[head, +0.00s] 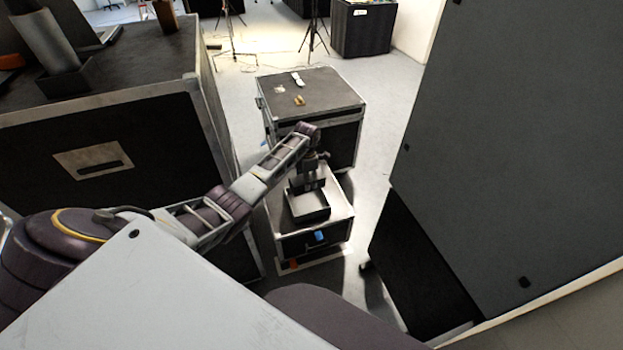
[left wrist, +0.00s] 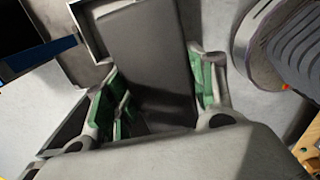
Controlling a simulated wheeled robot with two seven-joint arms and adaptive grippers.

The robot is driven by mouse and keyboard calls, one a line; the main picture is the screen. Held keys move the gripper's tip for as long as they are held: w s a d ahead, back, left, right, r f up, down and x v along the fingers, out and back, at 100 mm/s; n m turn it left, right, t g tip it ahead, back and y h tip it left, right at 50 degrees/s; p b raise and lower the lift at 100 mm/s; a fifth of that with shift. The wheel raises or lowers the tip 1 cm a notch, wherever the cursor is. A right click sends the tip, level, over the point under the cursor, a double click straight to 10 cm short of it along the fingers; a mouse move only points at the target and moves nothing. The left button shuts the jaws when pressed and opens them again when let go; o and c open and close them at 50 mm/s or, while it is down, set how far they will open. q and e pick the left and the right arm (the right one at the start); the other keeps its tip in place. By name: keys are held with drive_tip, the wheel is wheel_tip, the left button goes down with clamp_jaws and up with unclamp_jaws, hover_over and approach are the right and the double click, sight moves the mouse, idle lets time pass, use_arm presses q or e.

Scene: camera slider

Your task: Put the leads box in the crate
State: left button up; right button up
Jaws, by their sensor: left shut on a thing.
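A dark grey leads box (left wrist: 148,50) is between the green-padded fingers of my left gripper (left wrist: 158,88), one finger on each side, and the gripper is shut on it. In the head view, my left gripper (head: 311,172) points down with the dark box (head: 302,186) below it. My right gripper is not in view.
The low flight case (head: 310,243) bears the crate. A larger case with small items on top (head: 325,88) stands behind it. A big black case (head: 95,160) is close at left, and a tall dark panel (head: 500,130) blocks the right. Grey floor lies between.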

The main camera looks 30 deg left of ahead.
use_arm(q)
drive_tip(key=n, duration=0.3)
drive_tip(key=shift+w+a, duration=0.1)
drive_tip(key=shift+a, duration=0.3)
drive_tip(key=shift+w+n, duration=0.1)
drive_tip(key=shift+n, duration=2)
drive_tip(key=shift+n, duration=0.5)
drive_tip(key=shift+r, duration=0.1)
